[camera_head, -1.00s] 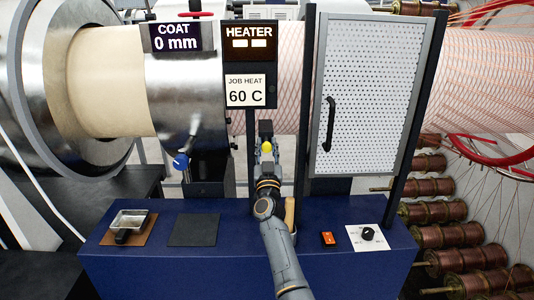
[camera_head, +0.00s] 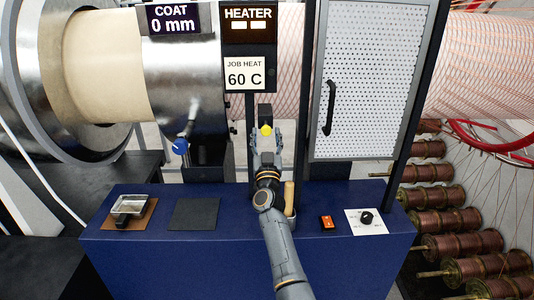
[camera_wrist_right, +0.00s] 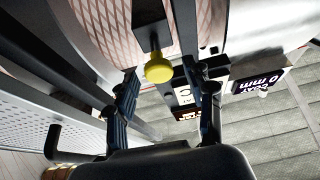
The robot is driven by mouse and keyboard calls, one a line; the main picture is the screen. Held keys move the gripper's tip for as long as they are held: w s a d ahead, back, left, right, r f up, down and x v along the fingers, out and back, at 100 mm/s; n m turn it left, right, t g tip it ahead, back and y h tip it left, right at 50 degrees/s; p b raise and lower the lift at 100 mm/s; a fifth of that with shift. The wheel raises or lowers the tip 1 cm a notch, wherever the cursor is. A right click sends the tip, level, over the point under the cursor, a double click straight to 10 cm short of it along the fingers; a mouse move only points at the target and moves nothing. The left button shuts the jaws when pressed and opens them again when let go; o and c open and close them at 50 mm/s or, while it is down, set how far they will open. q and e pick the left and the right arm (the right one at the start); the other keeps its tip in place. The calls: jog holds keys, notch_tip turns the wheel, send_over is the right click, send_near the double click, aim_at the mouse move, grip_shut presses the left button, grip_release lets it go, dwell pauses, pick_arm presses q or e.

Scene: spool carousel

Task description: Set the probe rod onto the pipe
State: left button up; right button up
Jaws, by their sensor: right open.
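The large pipe (camera_head: 290,70) runs across the back, cream on the left and wrapped in reddish mesh on the right. It also shows in the right wrist view (camera_wrist_right: 105,25). My right gripper (camera_head: 265,140) is open below the pipe. In the right wrist view a yellow knob (camera_wrist_right: 158,68) on a dark block lies ahead, between the open fingers (camera_wrist_right: 165,90); I see no grip on it. My left gripper is out of view.
The blue bench (camera_head: 150,245) carries a metal pan (camera_head: 130,207), a dark mat (camera_head: 194,214), an orange item (camera_head: 327,222) and a black dial (camera_head: 367,217). A perforated door (camera_head: 370,80) with a black handle stands right of my gripper. The heater sign (camera_head: 249,28) hangs above.

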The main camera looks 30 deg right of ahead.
jog(key=v, duration=0.9)
jog(key=shift+s, duration=0.25)
jog(key=shift+a+f, duration=0.1)
jog(key=shift+a, duration=0.05)
